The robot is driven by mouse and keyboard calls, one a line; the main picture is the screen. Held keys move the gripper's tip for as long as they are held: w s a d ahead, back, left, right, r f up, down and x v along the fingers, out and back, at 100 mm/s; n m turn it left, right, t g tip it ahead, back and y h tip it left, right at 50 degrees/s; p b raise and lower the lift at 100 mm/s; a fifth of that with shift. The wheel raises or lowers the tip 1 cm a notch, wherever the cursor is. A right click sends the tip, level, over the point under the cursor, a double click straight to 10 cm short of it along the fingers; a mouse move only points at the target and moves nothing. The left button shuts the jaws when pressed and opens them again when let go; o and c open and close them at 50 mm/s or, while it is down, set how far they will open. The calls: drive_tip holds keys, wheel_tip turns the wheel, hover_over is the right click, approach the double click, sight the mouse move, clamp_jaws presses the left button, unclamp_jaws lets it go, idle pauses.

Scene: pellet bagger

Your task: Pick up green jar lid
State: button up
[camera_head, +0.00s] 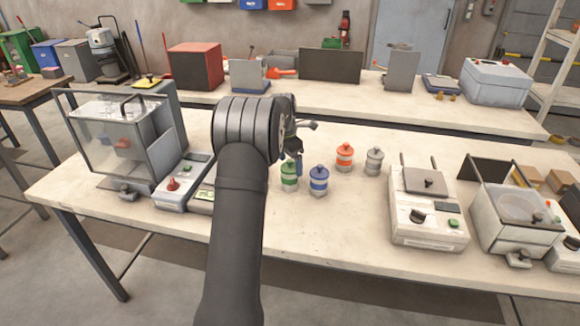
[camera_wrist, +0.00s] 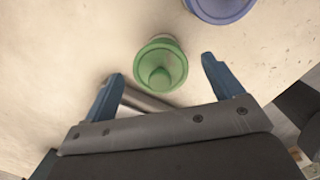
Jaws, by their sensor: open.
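The green jar (camera_head: 289,178) stands upright on the table, partly hidden by my arm in the head view. In the wrist view its green lid (camera_wrist: 160,64) shows from above with a round knob. My gripper (camera_wrist: 162,75) is open, with one blue finger to the left and one to the right of the lid's near side. The lid lies just ahead of and between the fingertips, and I see no contact. In the head view my gripper (camera_head: 298,158) is just above and beside the green jar.
A blue-lidded jar (camera_head: 319,181) stands close to the right of the green one; its lid (camera_wrist: 222,5) shows at the wrist view's top edge. An orange jar (camera_head: 344,158) and a grey jar (camera_head: 374,161) stand behind. Machines flank the table (camera_head: 340,225), whose front middle is clear.

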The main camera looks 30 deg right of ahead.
drive_tip(key=c, duration=1.1)
wheel_tip(320, 180, up, 4)
drive_tip(key=s+d+r, duration=0.4)
drive_tip(key=s+r, duration=0.2)
drive_tip(key=s, duration=0.4)
hover_over(291, 160)
drive_tip(key=f, duration=0.2)
drive_tip(key=shift+s+a+f, duration=0.1)
drive_tip(key=shift+a+f, duration=0.25)
drive_tip(key=shift+f, duration=3.15)
